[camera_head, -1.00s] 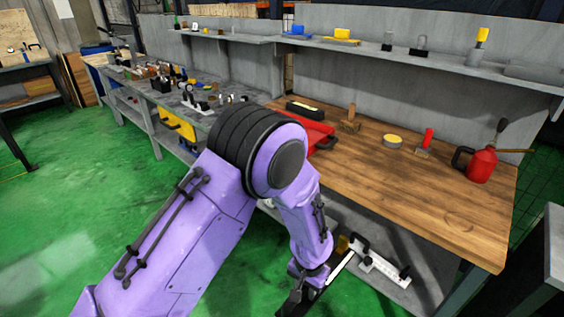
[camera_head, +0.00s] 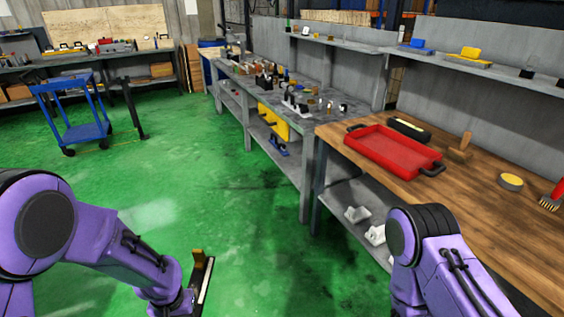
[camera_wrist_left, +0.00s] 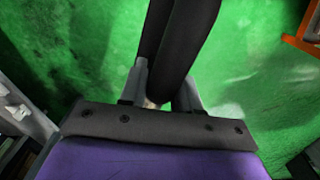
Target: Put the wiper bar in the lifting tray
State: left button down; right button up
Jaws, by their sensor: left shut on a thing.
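The wiper bar (camera_head: 206,282), a long dark bar with a pale strip, is held over the green floor at the lower middle of the head view. In the left wrist view its black length (camera_wrist_left: 182,45) runs up and away between the fingers of my left gripper (camera_wrist_left: 160,92), which is shut on it. In the head view the fingers are mostly hidden by the wrist. A red tray with dark end handles (camera_head: 395,150), which looks like the lifting tray, lies on the wooden bench, apart from the bar. My right arm shows at lower right, its gripper out of frame.
A grey bench (camera_head: 290,88) with several parts stands behind. A blue cart (camera_head: 80,131) stands far left. The floor between is clear.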

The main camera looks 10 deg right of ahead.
aim_at(400, 150)
jog(key=u, duration=0.65)
jog(key=i, duration=3.25)
jog(key=z, duration=2.65)
